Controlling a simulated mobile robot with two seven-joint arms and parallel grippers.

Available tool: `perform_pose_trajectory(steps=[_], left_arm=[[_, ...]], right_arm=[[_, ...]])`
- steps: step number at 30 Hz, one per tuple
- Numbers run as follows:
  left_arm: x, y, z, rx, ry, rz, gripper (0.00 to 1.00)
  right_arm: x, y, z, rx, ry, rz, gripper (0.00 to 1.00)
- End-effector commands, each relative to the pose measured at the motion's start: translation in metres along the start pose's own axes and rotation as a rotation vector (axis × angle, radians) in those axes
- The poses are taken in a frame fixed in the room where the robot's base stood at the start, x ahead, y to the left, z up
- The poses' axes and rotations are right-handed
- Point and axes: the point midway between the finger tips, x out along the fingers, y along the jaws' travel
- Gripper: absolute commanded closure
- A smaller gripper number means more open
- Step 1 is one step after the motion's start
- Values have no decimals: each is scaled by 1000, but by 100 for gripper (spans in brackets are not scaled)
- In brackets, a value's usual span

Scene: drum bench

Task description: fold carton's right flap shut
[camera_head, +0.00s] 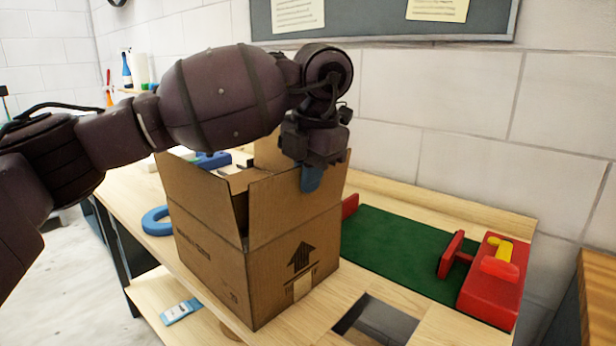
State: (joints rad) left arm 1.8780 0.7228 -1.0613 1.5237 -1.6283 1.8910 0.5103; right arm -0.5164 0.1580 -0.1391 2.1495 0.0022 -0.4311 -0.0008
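An open cardboard carton (285,275) stands on the bench, with an arrow printed on its right-hand face. Its flap on the right-hand face (275,208) stands up, roughly upright. The flap on the left-hand face (200,195) also stands up, and part of a back flap (268,155) shows behind. My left gripper (311,180) points down at the carton's right side, its blue fingertip overlapping the upper part of the right flap in the picture. I cannot tell whether it touches the flap or whether the fingers are apart. My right gripper is out of view.
A green mat (400,250) lies right of the carton, with a red clamp-like fixture (490,285) at its end. A blue ring (156,221) lies left of the carton. A dark recess (375,320) is in front. A wall stands behind the bench.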

Motion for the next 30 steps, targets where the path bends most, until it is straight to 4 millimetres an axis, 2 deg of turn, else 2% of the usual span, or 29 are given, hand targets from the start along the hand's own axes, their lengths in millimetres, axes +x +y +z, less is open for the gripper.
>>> perform_pose_trajectory(steps=[8, 16, 24, 30], left_arm=[[-3, 6, -1, -3, -1, -58, 100], [-2, 23, -1, -5, -3, -237, 100], [7, 40, 0, -4, -1, -436, 100], [11, 48, 0, -1, -2, -498, 100]], right_arm=[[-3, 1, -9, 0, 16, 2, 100], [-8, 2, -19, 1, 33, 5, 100], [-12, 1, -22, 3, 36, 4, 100], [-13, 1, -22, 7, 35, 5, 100]])
